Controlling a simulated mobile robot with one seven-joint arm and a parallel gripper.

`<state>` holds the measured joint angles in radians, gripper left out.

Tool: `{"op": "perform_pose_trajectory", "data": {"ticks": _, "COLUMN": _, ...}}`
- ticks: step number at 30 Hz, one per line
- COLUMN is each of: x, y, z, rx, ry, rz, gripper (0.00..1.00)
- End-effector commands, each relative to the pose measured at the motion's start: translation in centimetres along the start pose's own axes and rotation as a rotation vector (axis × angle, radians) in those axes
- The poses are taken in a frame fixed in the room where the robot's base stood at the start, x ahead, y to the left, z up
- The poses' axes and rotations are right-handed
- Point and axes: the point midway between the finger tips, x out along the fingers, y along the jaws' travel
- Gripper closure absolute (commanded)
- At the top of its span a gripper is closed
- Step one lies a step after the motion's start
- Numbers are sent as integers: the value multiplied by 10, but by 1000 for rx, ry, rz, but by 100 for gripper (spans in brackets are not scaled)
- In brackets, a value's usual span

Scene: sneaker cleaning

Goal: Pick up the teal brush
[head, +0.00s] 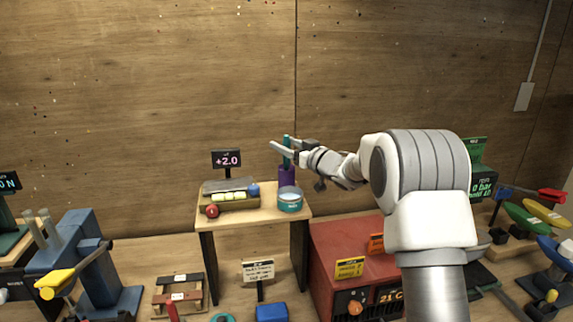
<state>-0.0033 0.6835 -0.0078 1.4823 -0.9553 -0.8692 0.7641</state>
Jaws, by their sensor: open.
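A teal brush (287,143) stands upright, with its lower part hidden in a purple cup (286,177) at the back right of the small wooden table. My gripper (281,148) is open at the brush's upper part, well above the cup's rim. A pale finger crosses in front of the brush. I cannot tell whether the fingers touch it or whether it lies fully between them.
A teal tub (290,199) stands just in front of the cup. The small table (249,216) also holds a tray (230,204), a red ball (212,211) and a small display (227,160). A red box (342,246) stands to the right, below my arm.

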Motion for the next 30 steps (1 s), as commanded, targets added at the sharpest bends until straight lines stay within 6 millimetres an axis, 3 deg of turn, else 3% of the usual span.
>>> {"op": "perform_pose_trajectory", "data": {"ticks": 4, "x": 0, "y": 0, "z": 0, "rx": 0, "ry": 0, "rz": 0, "gripper": 39}}
{"op": "perform_pose_trajectory", "data": {"ticks": 14, "x": -1, "y": 0, "z": 0, "rx": 0, "ry": 0, "rz": 0, "gripper": 99}}
{"op": "perform_pose_trajectory", "data": {"ticks": 30, "x": -1, "y": 0, "z": 0, "rx": 0, "ry": 0, "rz": 0, "gripper": 100}}
